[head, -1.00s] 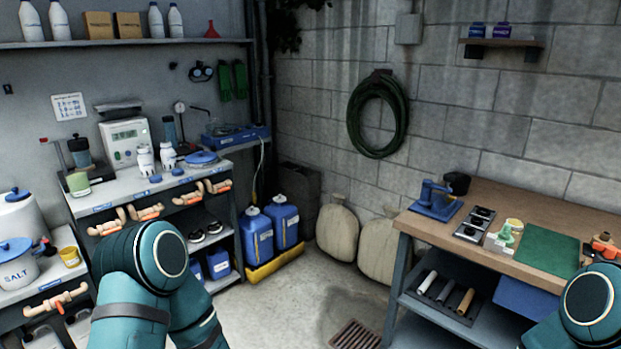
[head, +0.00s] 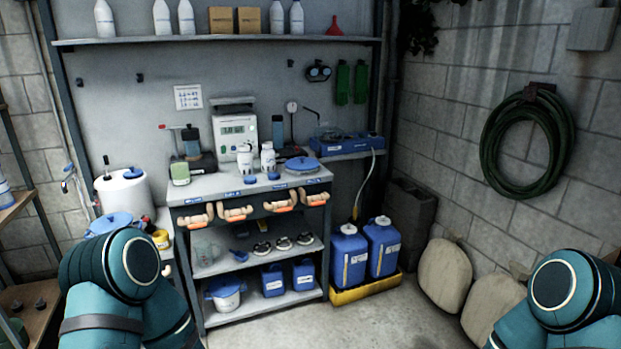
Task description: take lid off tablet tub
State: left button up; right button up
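No label clearly marks a tablet tub. A white tub with a blue lid (head: 226,296) stands on the bottom shelf of the grey bench. A wide flat blue lid (head: 302,164) is at the right of the bench top; what is under it is hard to tell. Two white bottles (head: 245,160) stand beside it, with two small blue discs (head: 250,179) in front. Another blue lid (head: 112,223) shows at the lower left, its container mostly hidden by my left arm. Only teal parts of my arms show at the lower corners; both grippers are out of view.
Blue jugs (head: 349,258) stand in a yellow tray (head: 368,287) at right. Floor in front is clear.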

aim_at(301, 164)
jog(key=i+l+u, duration=0.55)
jog(key=l+u, duration=0.15)
jog(key=l, duration=0.2)
jog(key=i+l+u, duration=0.2)
jog(key=l, duration=0.15)
jog(key=k, duration=0.1)
